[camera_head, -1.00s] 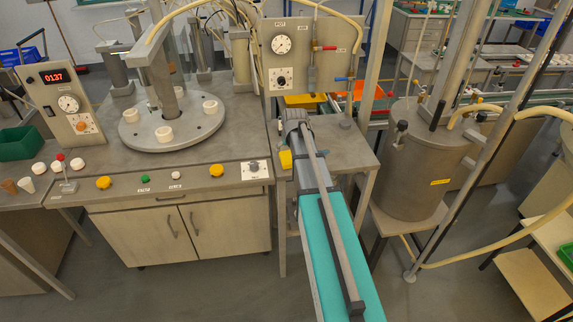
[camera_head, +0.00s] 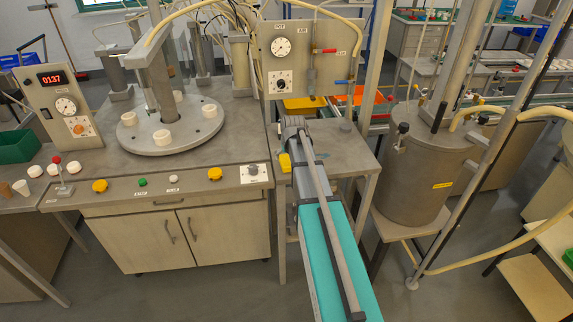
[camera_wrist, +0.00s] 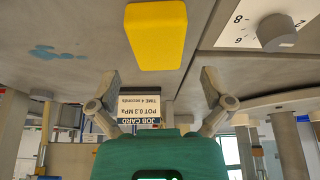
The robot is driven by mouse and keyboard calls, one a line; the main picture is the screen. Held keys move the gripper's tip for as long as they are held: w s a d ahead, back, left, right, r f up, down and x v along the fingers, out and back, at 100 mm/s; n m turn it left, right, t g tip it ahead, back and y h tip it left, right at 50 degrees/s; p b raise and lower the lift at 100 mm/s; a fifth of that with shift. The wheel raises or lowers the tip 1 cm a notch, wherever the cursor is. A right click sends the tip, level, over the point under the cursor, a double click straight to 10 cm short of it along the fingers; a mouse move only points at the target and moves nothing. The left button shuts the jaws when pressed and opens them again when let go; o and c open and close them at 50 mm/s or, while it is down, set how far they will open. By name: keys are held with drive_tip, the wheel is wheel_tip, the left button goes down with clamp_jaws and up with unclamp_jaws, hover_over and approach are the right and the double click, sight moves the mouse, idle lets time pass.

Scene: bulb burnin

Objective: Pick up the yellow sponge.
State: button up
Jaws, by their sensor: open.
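The yellow sponge (camera_wrist: 155,35) is a rounded block on the grey surface at the top middle of the wrist view. In the head view a small yellow block, seemingly the same sponge (camera_head: 285,162), shows just left of my arm at the bench's right side. My gripper (camera_wrist: 159,76) is open and empty in the wrist view. Its two fingers are spread to either side, with the sponge ahead of them, apart from both. In the head view my arm hides the fingers.
A white dial plate with a grey knob (camera_wrist: 275,32) lies close beside the sponge. A job card (camera_wrist: 140,103) shows between the fingers. The round turntable (camera_head: 170,143) bears several white cups. A large grey tank (camera_head: 425,180) stands right of my arm.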

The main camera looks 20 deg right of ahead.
sight(287, 160)
drive_tip(key=shift+b+x, duration=2.1)
drive_tip(key=shift+x, duration=0.4)
drive_tip(key=shift+d+r, duration=0.1)
drive_tip(key=c, duration=0.8)
